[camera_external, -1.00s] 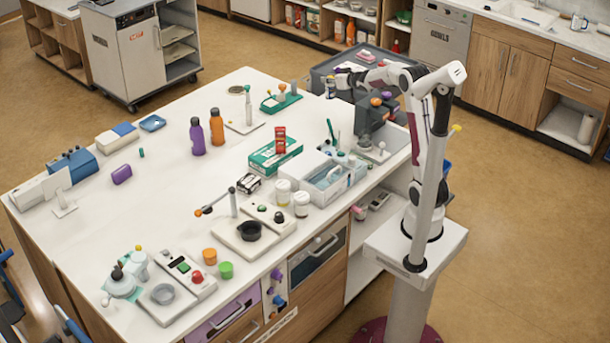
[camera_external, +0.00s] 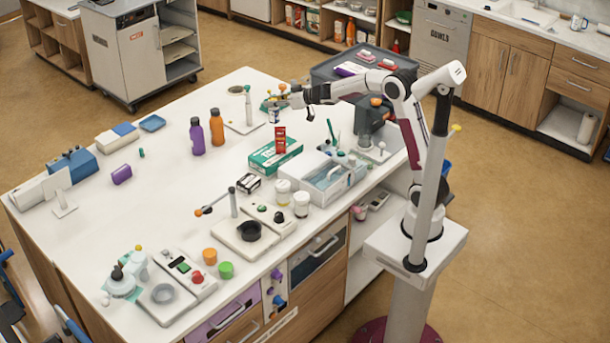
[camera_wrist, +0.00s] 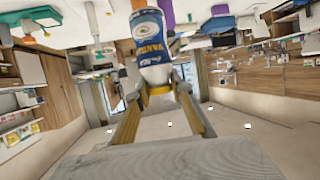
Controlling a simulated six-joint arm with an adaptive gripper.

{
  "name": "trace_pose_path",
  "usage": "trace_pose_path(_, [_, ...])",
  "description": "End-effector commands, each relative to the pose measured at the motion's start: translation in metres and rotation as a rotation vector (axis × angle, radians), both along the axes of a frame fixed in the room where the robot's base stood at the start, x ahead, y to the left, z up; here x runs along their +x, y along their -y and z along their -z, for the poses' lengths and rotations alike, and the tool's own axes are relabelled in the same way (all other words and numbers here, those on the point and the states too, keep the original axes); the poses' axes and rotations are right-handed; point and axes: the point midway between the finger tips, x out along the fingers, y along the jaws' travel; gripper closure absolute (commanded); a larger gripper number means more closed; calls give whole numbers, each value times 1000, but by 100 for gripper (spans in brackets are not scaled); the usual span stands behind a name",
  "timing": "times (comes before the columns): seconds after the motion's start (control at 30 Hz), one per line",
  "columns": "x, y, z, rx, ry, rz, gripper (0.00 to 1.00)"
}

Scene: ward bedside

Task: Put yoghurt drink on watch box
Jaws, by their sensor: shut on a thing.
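My gripper (camera_external: 282,101) is high above the back part of the white table. In the wrist view its two fingers (camera_wrist: 160,90) are shut on the yoghurt drink (camera_wrist: 151,45), a white bottle with a blue, yellow and green label. In the external view the yoghurt drink (camera_external: 273,115) hangs small below the gripper, clear of the things around it as far as I can tell. I cannot tell for sure which box is the watch box. A small black and white box (camera_external: 248,184) and a green and white box (camera_external: 270,163) lie on the table.
A red carton (camera_external: 280,140) stands on the green and white box. A purple bottle (camera_external: 197,137) and an orange bottle (camera_external: 216,128) stand to the left. A grey tray (camera_external: 322,75) with several packs is behind my arm. The table's left middle is mostly clear.

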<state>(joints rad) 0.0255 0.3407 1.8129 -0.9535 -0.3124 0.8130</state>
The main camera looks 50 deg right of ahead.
Motion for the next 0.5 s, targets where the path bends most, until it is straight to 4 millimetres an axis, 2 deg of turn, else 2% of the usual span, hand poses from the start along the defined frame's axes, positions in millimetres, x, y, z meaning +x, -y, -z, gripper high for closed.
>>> trace_pose_path(0.03, [-1, -19, 0, 1, 0, -30, 100])
trace_pose_path(0.3, [-15, -105, 0, 3, -5, -172, 100])
trace_pose_path(0.5, [-28, -155, 1, 5, -8, -257, 100])
